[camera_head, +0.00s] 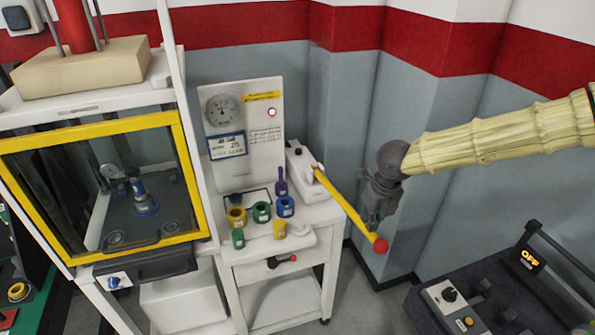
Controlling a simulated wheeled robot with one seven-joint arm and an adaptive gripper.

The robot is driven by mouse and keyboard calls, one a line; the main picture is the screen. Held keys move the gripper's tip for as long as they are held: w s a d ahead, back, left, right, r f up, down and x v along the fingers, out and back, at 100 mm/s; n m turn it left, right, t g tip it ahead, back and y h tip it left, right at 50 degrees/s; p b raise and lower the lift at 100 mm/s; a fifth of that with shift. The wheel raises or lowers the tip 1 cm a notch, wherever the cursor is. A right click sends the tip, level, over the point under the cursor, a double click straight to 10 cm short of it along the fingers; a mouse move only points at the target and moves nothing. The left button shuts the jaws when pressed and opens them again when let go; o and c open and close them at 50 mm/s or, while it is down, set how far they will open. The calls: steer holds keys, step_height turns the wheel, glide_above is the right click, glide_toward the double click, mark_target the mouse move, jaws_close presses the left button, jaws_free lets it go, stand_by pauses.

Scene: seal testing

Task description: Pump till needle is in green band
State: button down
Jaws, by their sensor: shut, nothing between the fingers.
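The round gauge (222,110) is on the white upright panel (263,150) of the bench; its needle and any green band are too small to read. A white pump unit (302,168) stands to the right of the panel. Its long yellow lever (341,203) slopes down to the right and ends in a red knob (381,245). My gripper (371,217) points downward just right of the lever, above the knob in the picture. It appears shut and empty; its fingertips are small and dark, and I cannot tell whether they touch the lever.
Several coloured rings and fittings (262,211) stand on the white bench (313,212). A yellow-framed cabinet (190,185) stands at left. A dark console (480,310) with an "OFF" display is at lower right. The grey wall lies close behind my gripper.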

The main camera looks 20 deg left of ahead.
steer(key=shift+f, duration=0.5)
steer(key=shift+w+r, duration=0.1)
steer(key=shift+r, duration=0.65)
steer(key=s+d+r, duration=0.2)
steer(key=s+r, duration=0.1)
steer(key=r, duration=0.4)
steer(key=shift+s+d, duration=0.15)
stand_by(0.6)
